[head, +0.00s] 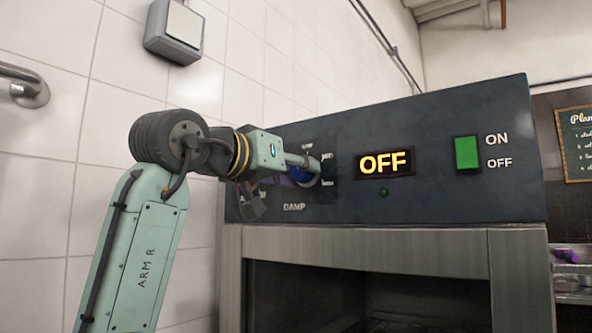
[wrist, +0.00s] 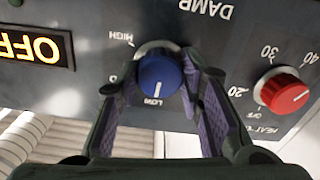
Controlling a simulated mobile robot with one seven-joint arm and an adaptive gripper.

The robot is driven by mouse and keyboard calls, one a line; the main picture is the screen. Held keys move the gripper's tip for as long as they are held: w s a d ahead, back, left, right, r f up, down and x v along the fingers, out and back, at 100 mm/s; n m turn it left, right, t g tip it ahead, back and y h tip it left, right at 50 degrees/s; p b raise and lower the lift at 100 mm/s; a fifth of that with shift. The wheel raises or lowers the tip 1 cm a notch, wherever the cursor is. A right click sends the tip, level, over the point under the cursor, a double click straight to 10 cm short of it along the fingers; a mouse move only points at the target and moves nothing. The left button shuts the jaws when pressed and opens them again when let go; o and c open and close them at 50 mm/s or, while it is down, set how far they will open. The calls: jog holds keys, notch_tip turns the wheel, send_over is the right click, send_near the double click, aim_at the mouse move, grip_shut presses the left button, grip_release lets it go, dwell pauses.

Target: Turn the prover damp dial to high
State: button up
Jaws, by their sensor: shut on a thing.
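The blue damp dial (wrist: 160,78) is on the dark control panel and appears upside down in the wrist view. Its white pointer line points at the LOW mark; the HIGH mark (wrist: 120,36) is at the upper left of the dial there. In the head view the dial (head: 304,176) shows partly behind my gripper (head: 313,166), above the word DAMP. In the wrist view my gripper (wrist: 162,85) has one finger on each side of the dial and is shut on it. The middle mark's lettering is mostly hidden by a finger.
A red heat dial (wrist: 284,93) sits close beside the fingers in the wrist view. The lit display (head: 384,163) reads OFF. A green switch (head: 466,153) is further right. A tiled wall (head: 60,120) stands left of the prover (head: 440,110).

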jog(key=m, duration=1.8)
jog(key=shift+m, duration=0.4)
jog(key=m, duration=0.4)
jog(key=shift+m, duration=0.4)
jog(key=o, duration=1.2)
jog(key=shift+c, duration=0.2)
